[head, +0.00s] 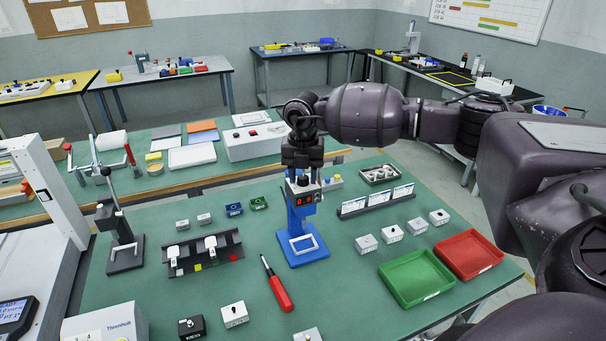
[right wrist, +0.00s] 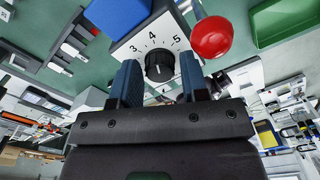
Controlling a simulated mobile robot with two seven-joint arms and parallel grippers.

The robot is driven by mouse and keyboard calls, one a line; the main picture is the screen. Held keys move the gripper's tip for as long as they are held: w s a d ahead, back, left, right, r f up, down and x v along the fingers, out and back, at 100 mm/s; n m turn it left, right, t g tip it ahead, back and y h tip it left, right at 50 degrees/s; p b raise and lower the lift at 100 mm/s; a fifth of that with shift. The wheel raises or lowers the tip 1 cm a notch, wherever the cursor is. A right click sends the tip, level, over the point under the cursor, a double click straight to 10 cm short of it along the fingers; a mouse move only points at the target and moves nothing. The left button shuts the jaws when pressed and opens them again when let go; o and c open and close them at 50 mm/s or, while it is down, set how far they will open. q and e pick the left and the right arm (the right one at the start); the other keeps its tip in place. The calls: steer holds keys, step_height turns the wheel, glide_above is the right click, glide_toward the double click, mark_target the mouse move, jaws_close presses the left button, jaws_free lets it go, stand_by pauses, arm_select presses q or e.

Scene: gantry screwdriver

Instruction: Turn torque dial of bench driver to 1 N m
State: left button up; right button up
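The bench driver (head: 302,212) is a blue upright stand with red displays near the top of the green bench. In the right wrist view the black torque dial (right wrist: 158,67) sits on a white face (right wrist: 140,42) with the numbers 3, 4 and 5 readable. My right gripper (right wrist: 158,62) is open there, one finger on each side of the dial, with gaps visible beside it. I cannot tell which number the dial points at. My left gripper is not in view.
A red ball knob (right wrist: 211,37) is close to the right finger. A red-handled screwdriver (head: 280,292) lies in front of the driver. A black rack (head: 232,254) stands left; a green tray (head: 421,299) and red tray (head: 467,275) lie right. Bare green bench surrounds the driver's base.

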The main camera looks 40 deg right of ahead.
steer(key=c, duration=0.6)
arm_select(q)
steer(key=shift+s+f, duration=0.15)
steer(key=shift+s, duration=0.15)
